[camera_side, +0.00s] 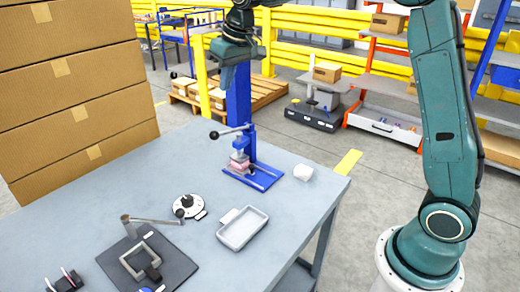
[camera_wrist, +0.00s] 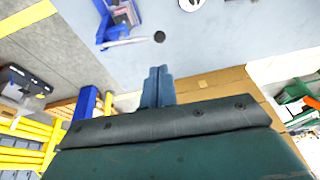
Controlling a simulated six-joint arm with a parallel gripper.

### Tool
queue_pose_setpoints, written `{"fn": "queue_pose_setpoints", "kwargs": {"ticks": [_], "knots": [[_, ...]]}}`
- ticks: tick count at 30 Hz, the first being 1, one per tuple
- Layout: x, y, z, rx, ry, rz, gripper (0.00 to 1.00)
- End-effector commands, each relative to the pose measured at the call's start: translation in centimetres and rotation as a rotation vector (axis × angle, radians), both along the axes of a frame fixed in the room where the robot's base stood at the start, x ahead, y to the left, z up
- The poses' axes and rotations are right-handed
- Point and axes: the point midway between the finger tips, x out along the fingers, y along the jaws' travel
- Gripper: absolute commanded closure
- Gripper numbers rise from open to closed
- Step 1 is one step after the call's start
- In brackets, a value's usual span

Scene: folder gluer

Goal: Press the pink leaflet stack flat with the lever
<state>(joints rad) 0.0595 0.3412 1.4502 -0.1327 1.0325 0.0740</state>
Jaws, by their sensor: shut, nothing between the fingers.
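The blue lever press (camera_side: 252,176) stands on the grey table near its far edge. The pink leaflet stack (camera_side: 239,166) lies on its base, under the press head. The lever (camera_side: 230,131) sticks out to the left and ends in a black knob (camera_side: 214,135); the knob also shows in the wrist view (camera_wrist: 159,37). My gripper (camera_side: 227,84) is above the press and lever, apart from both. In the wrist view my gripper (camera_wrist: 157,72) is shut and empty, its fingers side by side just below the knob in the picture.
A grey tray (camera_side: 243,230), a white dial (camera_side: 188,207) and a black mat (camera_side: 170,265) with a frame lie nearer on the table. A small white object (camera_side: 303,172) is right of the press. Stacked cartons (camera_side: 70,90) rise at the left.

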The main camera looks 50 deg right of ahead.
Motion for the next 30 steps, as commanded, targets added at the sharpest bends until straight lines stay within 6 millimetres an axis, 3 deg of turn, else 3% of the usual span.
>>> {"fn": "queue_pose_setpoints", "kwargs": {"ticks": [8, 14, 30], "knots": [[0.1, 0.0, -0.5, 0.0, 0.002, 0.0, 1.0], [0.6, 0.1, -2.0, 0.0, 0.003, 0.0, 1.0], [3.0, 0.5, -9.6, 0.0, 0.003, 0.0, 1.0]]}}
